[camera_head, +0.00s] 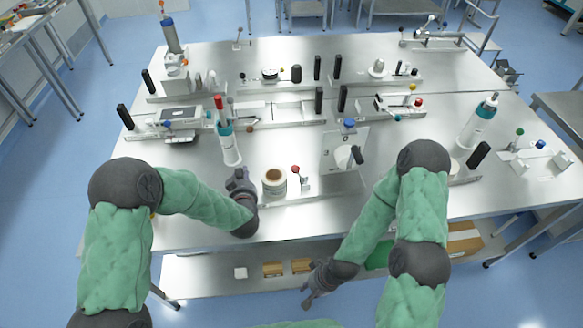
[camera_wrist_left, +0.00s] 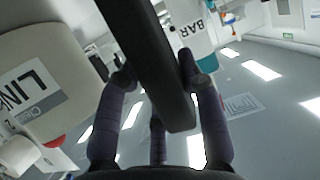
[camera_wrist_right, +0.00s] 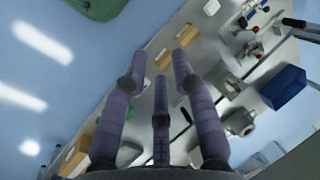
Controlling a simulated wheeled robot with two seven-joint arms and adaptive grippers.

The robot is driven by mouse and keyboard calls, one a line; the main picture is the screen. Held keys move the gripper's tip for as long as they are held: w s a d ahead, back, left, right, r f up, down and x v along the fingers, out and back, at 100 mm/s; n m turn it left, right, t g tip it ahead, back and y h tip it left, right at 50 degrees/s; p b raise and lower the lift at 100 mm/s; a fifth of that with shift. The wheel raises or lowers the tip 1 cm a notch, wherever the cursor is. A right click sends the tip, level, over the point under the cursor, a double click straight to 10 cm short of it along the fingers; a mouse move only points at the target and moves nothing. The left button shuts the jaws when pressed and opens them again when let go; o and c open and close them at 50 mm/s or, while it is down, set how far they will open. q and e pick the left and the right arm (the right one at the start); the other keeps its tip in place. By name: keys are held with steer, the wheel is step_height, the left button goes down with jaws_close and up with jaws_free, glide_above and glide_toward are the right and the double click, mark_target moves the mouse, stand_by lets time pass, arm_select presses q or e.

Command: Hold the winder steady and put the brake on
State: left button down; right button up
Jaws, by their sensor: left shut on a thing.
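A pale roll with a brown core (camera_head: 274,176) stands near the table's front edge; I take it as the winder. A small red-knobbed lever (camera_head: 295,170) stands just right of it, perhaps the brake. My left gripper (camera_head: 239,180) is left of the roll. In the left wrist view its fingers (camera_wrist_left: 160,90) are closed around a black upright handle (camera_wrist_left: 145,55). The labelled white roll (camera_wrist_left: 40,75) is beside the handle there, with a red knob (camera_wrist_left: 55,141) below. My right gripper (camera_head: 311,290) hangs low before the table; its fingers (camera_wrist_right: 158,85) are spread and empty.
A white-and-teal bottle (camera_head: 230,148) stands behind my left gripper. An upright plate with dial marks (camera_head: 340,150) stands to the right of the lever. The lower shelf (camera_head: 210,275) carries small boxes (camera_head: 273,269).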

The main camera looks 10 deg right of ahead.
steer(key=shift+w, duration=0.15)
jaws_close()
steer(key=w+r+n+g+h, duration=0.1)
steer(key=w+r+n, duration=0.2)
steer(key=r+n, duration=0.1)
steer(key=w+d+r+n+g+h, duration=0.1)
steer(key=w+r+n+g+h, duration=0.1)
steer(key=w+r+n, duration=0.2)
steer(key=w+d+r+n+g+h, duration=0.1)
steer(key=w+r+n+h, duration=0.1)
steer(key=w+r+n, duration=0.2)
step_height(320, 180, up, 3)
steer(key=shift+d+r+n, duration=0.1)
steer(key=shift+n, duration=1)
steer(key=w+a+r+n+t+h, duration=0.2)
steer(key=w+a+r+n, duration=0.2)
steer(key=w+r, duration=0.5)
steer(key=w+a+r+n+t+h, duration=0.1)
steer(key=w+a+r+n+t, duration=0.1)
steer(key=w+a+r+n, duration=0.2)
steer(key=w+a+r, duration=0.3)
steer(key=w+r, duration=0.2)
steer(key=r, duration=0.1)
steer(key=shift+a+n+h, duration=0.4)
steer(key=shift+w, duration=0.1)
